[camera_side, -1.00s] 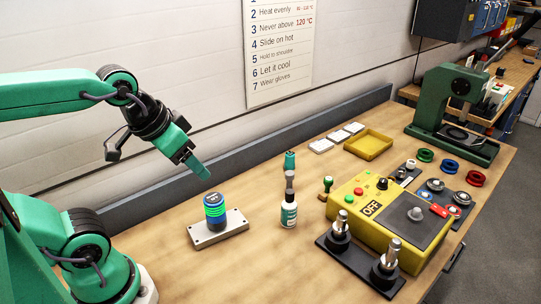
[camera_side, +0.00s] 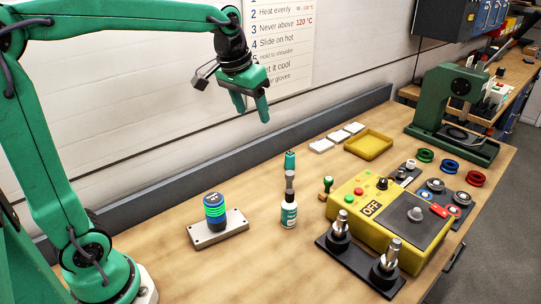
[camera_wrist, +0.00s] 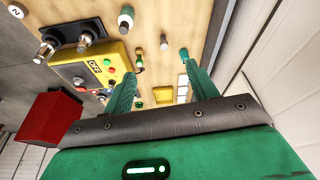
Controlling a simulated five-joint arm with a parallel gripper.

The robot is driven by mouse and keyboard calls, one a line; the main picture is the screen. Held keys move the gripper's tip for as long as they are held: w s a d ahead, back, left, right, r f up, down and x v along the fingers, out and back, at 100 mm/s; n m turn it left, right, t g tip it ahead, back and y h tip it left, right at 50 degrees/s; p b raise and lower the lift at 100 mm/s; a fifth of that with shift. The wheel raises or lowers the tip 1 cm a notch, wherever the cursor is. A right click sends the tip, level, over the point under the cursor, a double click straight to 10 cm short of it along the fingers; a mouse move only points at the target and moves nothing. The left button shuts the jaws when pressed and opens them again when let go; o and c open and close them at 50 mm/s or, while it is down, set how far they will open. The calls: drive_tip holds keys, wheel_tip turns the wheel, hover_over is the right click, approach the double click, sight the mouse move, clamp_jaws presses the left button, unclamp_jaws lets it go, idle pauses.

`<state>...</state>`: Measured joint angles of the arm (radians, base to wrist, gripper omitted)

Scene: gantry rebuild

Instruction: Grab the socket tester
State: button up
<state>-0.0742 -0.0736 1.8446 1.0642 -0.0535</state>
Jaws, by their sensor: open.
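No label marks out the socket tester. A slim teal-topped upright piece (camera_side: 290,158) stands on the bench behind a grey cylindrical piece (camera_side: 290,179) and a white bottle with a teal label (camera_side: 288,213); I cannot tell if it is the tester. The grey piece also shows in the wrist view (camera_wrist: 163,41). A green-handled piece (camera_side: 327,185) stands beside the yellow box. My gripper (camera_side: 252,112) is open and empty, high above the bench, left of and above these things. In the wrist view its green fingers (camera_wrist: 162,68) are spread, with bench items visible between them.
A dark-topped cylinder with green and blue bands (camera_side: 215,206) stands on a metal plate (camera_side: 233,229). The yellow OFF box (camera_side: 366,222) and the black base with metal posts (camera_side: 360,268) fill the right front. A yellow tray (camera_side: 368,145) lies behind.

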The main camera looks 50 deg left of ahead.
drive_tip(key=w+a+f, duration=0.2)
drive_tip(key=w, duration=0.5)
drive_tip(key=n+g, duration=0.2)
drive_tip(key=g, duration=0.1)
hover_over(290, 154)
wheel_tip(290, 154, down, 19)
drive_tip(key=shift+w+r, duration=0.1)
drive_tip(key=shift+r, duration=0.1)
drive_tip(key=shift+w+a+f, duration=0.1)
drive_tip(key=shift+w+f, duration=0.05)
drive_tip(key=shift+f, duration=0.35)
drive_tip(key=shift+s+f, duration=0.2)
drive_tip(key=shift+f, duration=3.7)
drive_tip(key=c, duration=1.1)
drive_tip(key=shift+r, duration=0.2)
